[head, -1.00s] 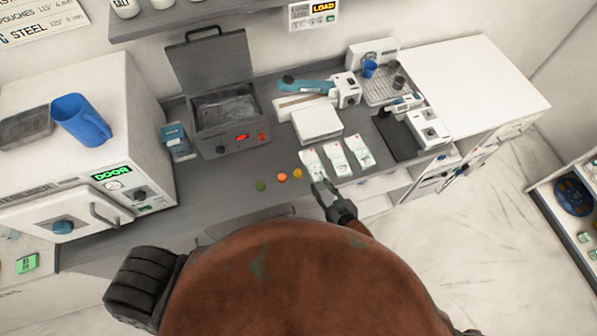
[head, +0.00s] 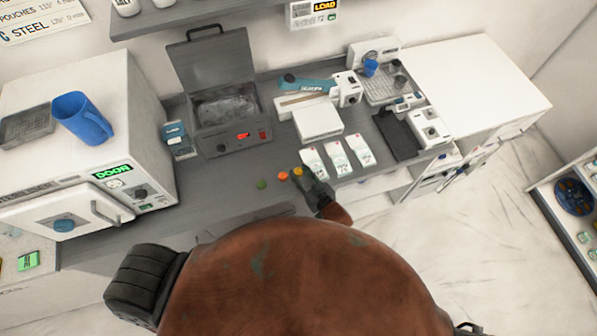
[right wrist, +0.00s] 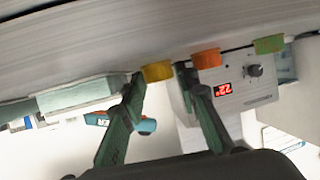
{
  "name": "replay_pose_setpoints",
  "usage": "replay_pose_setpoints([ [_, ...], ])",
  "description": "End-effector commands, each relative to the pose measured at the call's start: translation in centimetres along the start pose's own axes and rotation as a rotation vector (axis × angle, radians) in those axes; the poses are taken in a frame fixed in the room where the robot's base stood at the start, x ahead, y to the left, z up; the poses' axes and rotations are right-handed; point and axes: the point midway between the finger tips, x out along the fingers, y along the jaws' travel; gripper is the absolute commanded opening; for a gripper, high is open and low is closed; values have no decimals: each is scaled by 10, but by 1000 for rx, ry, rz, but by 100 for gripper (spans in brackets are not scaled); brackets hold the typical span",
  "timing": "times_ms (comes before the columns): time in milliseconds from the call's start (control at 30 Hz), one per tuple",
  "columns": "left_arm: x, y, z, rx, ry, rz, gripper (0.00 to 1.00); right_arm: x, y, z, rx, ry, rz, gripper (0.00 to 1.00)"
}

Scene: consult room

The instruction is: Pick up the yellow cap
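The yellow cap (head: 297,171) is on the grey counter's front part, at the right end of a row with an orange cap (head: 283,176) and a green cap (head: 262,183). My right gripper (head: 305,180) is right at the yellow cap. In the right wrist view, which is upside down, the yellow cap (right wrist: 157,71) appears between the two spread fingertips of my right gripper (right wrist: 161,76). The orange cap (right wrist: 206,58) and green cap (right wrist: 269,44) show to its right. I cannot tell whether either finger touches the yellow cap. My left gripper is not in view.
White pouches (head: 312,163) lie just right of the caps. An open grey bath (head: 228,108) with a red display stands behind them. A white box (head: 318,121) and a dark mat (head: 398,137) are further right. The counter left of the green cap is clear.

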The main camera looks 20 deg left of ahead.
Motion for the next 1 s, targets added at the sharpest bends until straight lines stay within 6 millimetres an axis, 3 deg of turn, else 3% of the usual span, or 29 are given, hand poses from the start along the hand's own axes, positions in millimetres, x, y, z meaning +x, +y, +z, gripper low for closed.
replay_pose_setpoints([
  [133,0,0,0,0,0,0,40,0,0,0,0,0,0,27],
  [400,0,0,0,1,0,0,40,-1,0,0,0,-1,0,10],
  [767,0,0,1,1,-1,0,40,-1,0,-1,0,0,0,10],
  [1000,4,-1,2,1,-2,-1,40,-9,0,-24,-2,4,0,10],
])
